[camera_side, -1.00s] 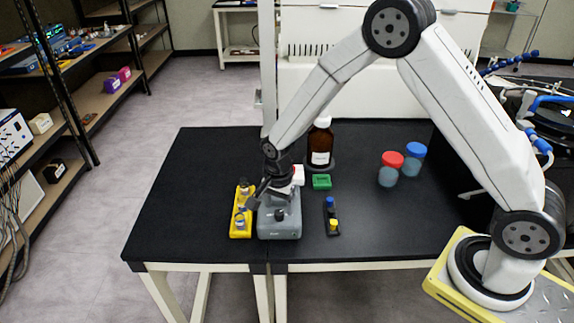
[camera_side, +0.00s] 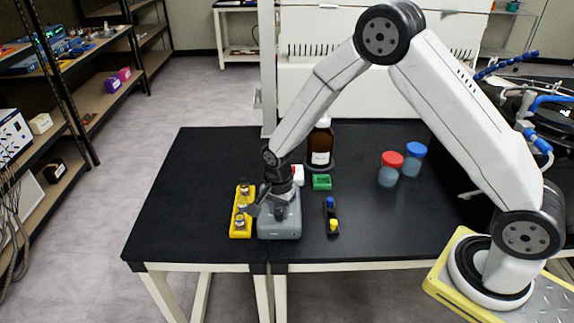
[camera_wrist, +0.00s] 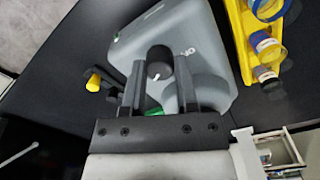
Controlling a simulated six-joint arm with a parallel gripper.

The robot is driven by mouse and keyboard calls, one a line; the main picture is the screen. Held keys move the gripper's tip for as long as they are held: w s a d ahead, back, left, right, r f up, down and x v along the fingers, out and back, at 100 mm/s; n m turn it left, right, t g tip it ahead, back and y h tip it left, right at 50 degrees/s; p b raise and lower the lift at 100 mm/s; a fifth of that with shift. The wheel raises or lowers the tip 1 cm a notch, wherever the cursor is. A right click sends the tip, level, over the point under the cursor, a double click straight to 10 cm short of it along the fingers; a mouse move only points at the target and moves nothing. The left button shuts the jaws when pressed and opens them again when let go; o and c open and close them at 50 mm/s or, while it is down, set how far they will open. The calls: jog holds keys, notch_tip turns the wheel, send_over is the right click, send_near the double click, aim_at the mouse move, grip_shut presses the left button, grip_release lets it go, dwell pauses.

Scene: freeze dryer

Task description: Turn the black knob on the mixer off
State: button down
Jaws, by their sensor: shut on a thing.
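The grey mixer (camera_side: 281,228) stands on the black table, and its grey body also shows in the wrist view (camera_wrist: 200,40). Its black knob (camera_wrist: 159,62) has a white mark and sits between the two fingers of my gripper (camera_wrist: 160,80) in the wrist view. My gripper (camera_side: 280,206) is low over the front of the mixer in the side view, where the fingers largely hide the knob. The fingers are shut on the knob, one on each side of it.
A yellow rack (camera_side: 241,225) with vials stands close at the mixer's left. A small black rack (camera_side: 331,215) with blue and yellow caps stands at its right. Behind are a green block (camera_side: 321,182), a brown bottle (camera_side: 320,150), and red-capped (camera_side: 388,175) and blue-capped (camera_side: 413,158) jars.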

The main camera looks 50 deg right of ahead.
jog(key=shift+n, duration=0.4)
jog(key=n, duration=1.1)
jog(key=shift+a+n, duration=0.1)
jog(key=shift+n, duration=0.2)
jog(key=n, duration=1.1)
jog(key=shift+n, duration=0.4)
jog(key=shift+c, duration=1.8)
grip_release()
